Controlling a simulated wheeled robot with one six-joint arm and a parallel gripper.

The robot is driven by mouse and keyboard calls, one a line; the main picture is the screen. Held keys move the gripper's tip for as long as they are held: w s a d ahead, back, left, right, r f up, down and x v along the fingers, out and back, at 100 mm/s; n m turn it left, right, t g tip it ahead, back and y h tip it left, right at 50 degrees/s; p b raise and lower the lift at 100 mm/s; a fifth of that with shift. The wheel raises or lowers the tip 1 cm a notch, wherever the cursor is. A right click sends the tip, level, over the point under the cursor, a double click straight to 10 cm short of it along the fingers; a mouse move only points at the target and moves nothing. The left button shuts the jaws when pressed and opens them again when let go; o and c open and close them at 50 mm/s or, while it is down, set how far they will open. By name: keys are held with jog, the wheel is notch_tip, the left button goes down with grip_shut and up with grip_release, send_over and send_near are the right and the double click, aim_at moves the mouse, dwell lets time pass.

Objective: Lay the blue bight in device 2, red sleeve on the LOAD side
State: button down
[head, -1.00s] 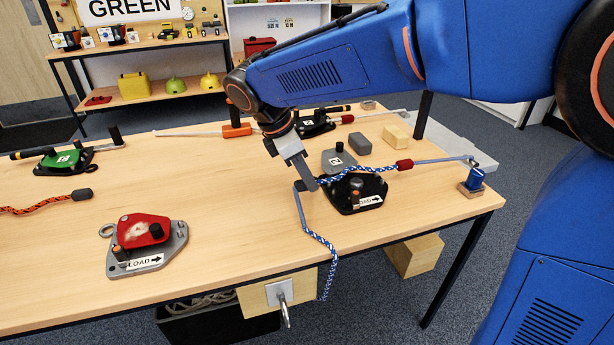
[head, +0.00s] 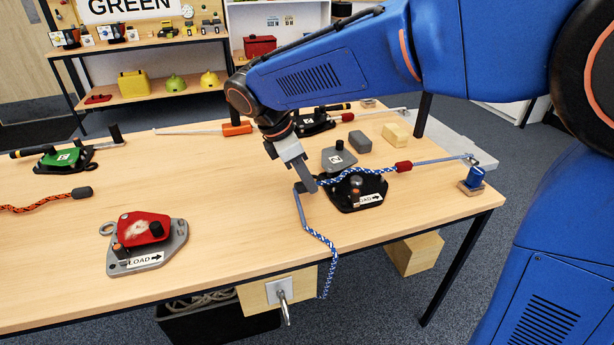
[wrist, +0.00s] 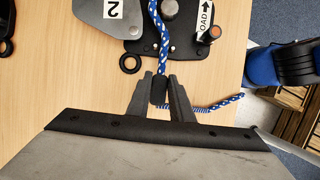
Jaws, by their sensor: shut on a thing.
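Device 2 is a black base plate (head: 372,188) with a LOAD arrow pointing right. Its grey cover (head: 339,158), marked 2, is swung open towards the back. The blue-and-white rope (head: 329,181) runs from my gripper across the plate to the red sleeve (head: 403,166), which sits beyond the plate on the LOAD side. In the wrist view the rope (wrist: 164,40) passes beside the grey post (wrist: 170,9); contact cannot be told. My gripper (head: 306,187) is left of the plate, shut on a dark sleeve (wrist: 159,91) on the rope. The tail hangs over the table's front edge.
A blue spool-like post (head: 474,178) stands at the table's right end. A grey block (head: 360,142) and a wooden block (head: 395,136) lie behind device 2. A red device (head: 142,229) and a green device (head: 62,157) are on the left. The table centre is clear.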

jog(key=shift+f, duration=0.75)
jog(key=c, duration=1.5)
grip_release()
jog(key=v, duration=1.7)
jog(key=shift+a+r, duration=0.1)
jog(key=shift+r, duration=0.05)
